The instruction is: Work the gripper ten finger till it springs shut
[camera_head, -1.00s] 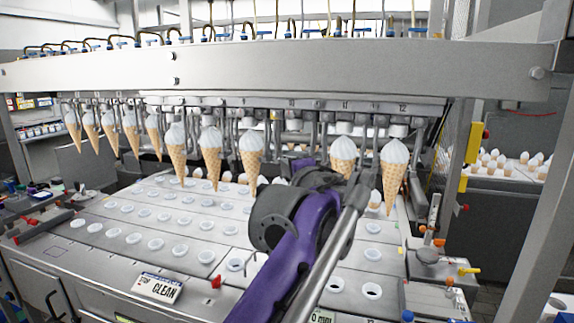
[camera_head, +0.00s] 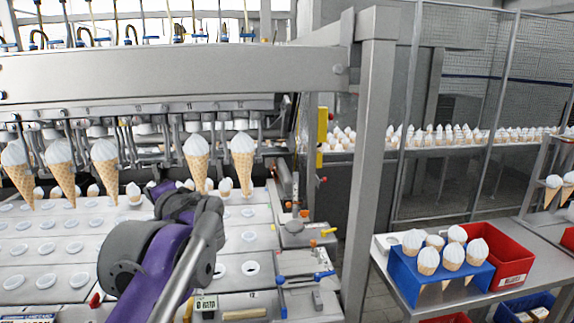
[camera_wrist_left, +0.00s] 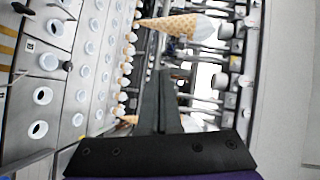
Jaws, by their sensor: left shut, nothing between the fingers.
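The finger gripper at station ten hangs under the machine's overhead rail (camera_head: 150,78), in the gap between two hanging cones; I cannot make out its fingers clearly. A cone (camera_head: 104,160) hangs left of the gap and another cone (camera_head: 197,160) hangs right of it. My left gripper (camera_head: 160,187) reaches into this gap from below, mostly hidden behind my purple arm. In the left wrist view its dark fingers (camera_wrist_left: 166,75) are shut together and empty. A cone (camera_wrist_left: 178,25) hangs close beside them there. I cannot tell whether they touch the station's metal parts. My right gripper is out of view.
The tray plate with round holes (camera_head: 60,225) lies below the rail. On the right, a blue crate (camera_head: 440,278) of cones and a red bin (camera_head: 500,255) stand on a steel table. A thick steel post (camera_head: 370,170) stands between machine and table.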

